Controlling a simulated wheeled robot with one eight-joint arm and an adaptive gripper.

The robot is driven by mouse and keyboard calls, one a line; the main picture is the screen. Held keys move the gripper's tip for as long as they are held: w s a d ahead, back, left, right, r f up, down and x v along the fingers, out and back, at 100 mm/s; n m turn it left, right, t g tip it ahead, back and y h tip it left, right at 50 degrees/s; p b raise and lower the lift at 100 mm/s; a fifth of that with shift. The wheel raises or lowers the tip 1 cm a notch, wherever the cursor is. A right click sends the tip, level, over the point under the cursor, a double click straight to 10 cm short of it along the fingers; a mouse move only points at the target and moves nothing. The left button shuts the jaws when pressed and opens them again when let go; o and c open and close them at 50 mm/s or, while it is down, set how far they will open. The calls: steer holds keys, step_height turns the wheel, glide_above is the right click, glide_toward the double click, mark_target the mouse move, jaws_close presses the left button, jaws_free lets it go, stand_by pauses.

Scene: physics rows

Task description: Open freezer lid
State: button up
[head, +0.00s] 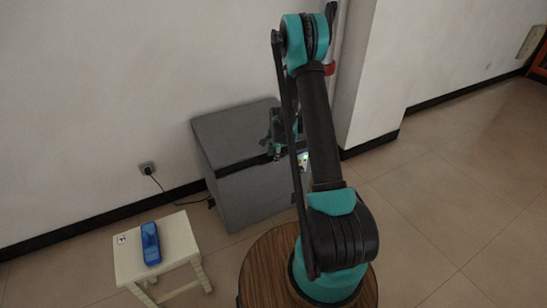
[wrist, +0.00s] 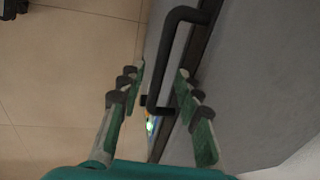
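The grey freezer (head: 250,200) stands against the wall in the head view, its flat lid (head: 225,128) down and closed. In the wrist view the lid (wrist: 262,75) fills the right side. A black bar handle (wrist: 162,60) runs along the dark seam at the lid's edge. My gripper (head: 276,152) is at the freezer's upper front edge, partly hidden by my arm. In the wrist view my gripper (wrist: 161,70) is open, with one finger on each side of the handle. I cannot tell whether either finger touches it.
A small cream stool (head: 180,238) with a blue object (head: 150,243) on it stands left of the freezer. A wall socket (head: 147,168) with a plugged cable is behind. A white pillar (head: 372,80) stands at right. The tiled floor at right is clear.

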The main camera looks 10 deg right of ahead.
steer(key=shift+w+f, duration=0.1)
steer(key=shift+f, duration=0.4)
jaws_close()
